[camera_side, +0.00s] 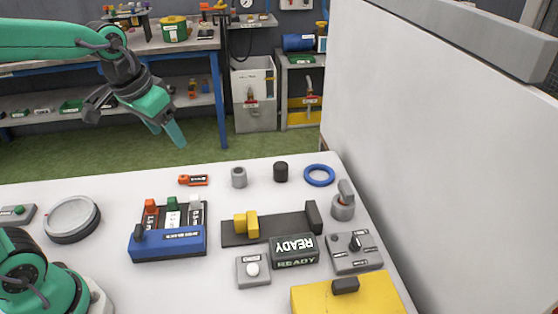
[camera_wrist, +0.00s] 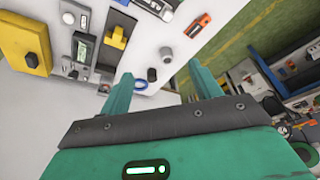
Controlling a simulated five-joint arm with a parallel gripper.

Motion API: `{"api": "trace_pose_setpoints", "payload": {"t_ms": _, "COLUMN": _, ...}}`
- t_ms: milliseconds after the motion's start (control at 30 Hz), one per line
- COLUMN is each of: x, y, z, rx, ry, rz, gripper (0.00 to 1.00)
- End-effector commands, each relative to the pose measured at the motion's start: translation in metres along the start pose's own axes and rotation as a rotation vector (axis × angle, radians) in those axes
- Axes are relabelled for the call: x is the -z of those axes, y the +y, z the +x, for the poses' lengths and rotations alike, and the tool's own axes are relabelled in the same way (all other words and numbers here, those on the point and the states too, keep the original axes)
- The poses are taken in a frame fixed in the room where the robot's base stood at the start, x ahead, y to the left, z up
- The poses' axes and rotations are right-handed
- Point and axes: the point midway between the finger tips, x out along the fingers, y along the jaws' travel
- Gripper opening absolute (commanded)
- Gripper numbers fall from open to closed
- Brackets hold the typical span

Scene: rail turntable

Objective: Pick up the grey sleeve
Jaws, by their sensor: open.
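The grey sleeve (camera_side: 239,177) is a short cylinder standing upright near the far edge of the white table, between an orange tag and a black cylinder. In the wrist view the sleeve (camera_wrist: 167,58) appears beyond the fingertips, between their lines. My gripper (camera_side: 168,135) is open and empty. It hangs in the air beyond the table's far edge, above and to the left of the sleeve in the side view. Both green fingers show in the wrist view (camera_wrist: 163,82), spread wide and touching nothing.
Close to the sleeve are the orange tag (camera_side: 194,180), black cylinder (camera_side: 280,172) and blue ring (camera_side: 319,175). Nearer stand a blue block rack (camera_side: 168,243), a dark rail with a yellow block (camera_side: 246,224) and a READY sign (camera_side: 295,250). A white wall (camera_side: 440,140) rises at right.

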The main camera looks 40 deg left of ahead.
Motion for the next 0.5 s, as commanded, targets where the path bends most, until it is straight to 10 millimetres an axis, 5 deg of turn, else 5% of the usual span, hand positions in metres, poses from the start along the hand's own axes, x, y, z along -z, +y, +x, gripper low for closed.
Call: {"api": "trace_pose_setpoints", "payload": {"t_ms": 500, "x": 0.077, "y": -0.002, "z": 0.074, "rx": -0.004, "ry": -0.147, "rz": 0.018, "gripper": 0.63}}
